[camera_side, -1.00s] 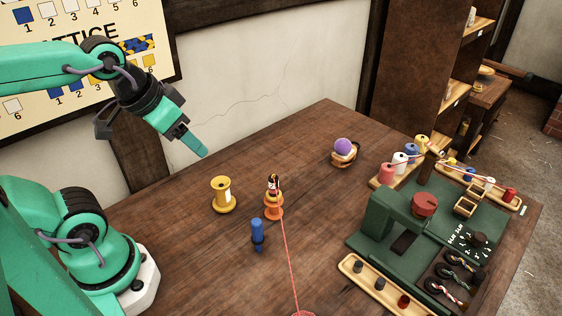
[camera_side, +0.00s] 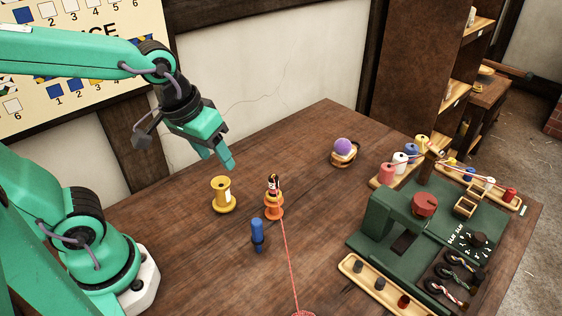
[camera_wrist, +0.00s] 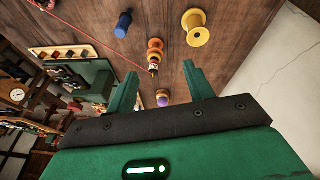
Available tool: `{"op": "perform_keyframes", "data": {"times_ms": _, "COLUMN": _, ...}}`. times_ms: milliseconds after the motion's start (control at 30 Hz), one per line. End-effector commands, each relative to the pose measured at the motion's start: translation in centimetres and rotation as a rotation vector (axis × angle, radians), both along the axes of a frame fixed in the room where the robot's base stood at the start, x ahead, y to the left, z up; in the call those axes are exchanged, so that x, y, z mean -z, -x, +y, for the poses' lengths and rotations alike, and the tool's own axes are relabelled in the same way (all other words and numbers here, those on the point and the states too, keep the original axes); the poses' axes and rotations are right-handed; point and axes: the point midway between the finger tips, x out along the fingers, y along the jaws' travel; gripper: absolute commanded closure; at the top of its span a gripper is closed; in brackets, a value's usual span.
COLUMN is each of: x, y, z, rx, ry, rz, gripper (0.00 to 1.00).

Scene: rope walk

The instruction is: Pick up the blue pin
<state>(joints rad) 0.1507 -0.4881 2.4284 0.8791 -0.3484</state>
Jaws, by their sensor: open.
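The blue pin (camera_side: 257,235) stands upright on the wooden table, in front of an orange stand and right of my base. In the wrist view the blue pin (camera_wrist: 123,23) is near the top, left of centre, beyond my left finger. My gripper (camera_side: 223,163) is in the air above and behind the yellow spool, well above the pin. In the wrist view my gripper (camera_wrist: 160,85) has its two green fingers spread apart with nothing between them held.
A yellow spool (camera_side: 223,195) and an orange stand with a small figure (camera_side: 273,203) stand near the pin. A red cord (camera_side: 289,258) runs from the stand to the front edge. A green machine (camera_side: 400,225) fills the right.

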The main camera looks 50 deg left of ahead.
Motion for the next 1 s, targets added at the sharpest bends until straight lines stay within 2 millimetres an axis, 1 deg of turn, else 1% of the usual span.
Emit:
{"op": "perform_keyframes", "data": {"times_ms": 33, "x": 0.7, "y": -0.4, "z": -0.7, "rx": -0.018, "ry": 0.009, "rz": 0.031, "gripper": 0.48}}
{"op": "perform_keyframes", "data": {"times_ms": 300, "x": 4.2, "y": -1.8, "z": -4.4, "rx": -0.166, "ry": 0.039, "rz": 0.174, "gripper": 0.48}}
{"op": "perform_keyframes", "data": {"times_ms": 500, "x": 7.1, "y": -2.2, "z": -7.1, "rx": -0.278, "ry": 0.032, "rz": 0.263, "gripper": 0.48}}
{"op": "perform_keyframes", "data": {"times_ms": 600, "x": 8.2, "y": -2.2, "z": -8.0, "rx": -0.324, "ry": 0.023, "rz": 0.294, "gripper": 0.48}}
{"op": "perform_keyframes", "data": {"times_ms": 800, "x": 9.4, "y": -2.2, "z": -9.0, "rx": -0.371, "ry": 0.013, "rz": 0.322, "gripper": 0.48}}
{"op": "perform_keyframes", "data": {"times_ms": 1000, "x": 9.5, "y": -2.2, "z": -9.1, "rx": -0.377, "ry": 0.012, "rz": 0.325, "gripper": 0.48}}
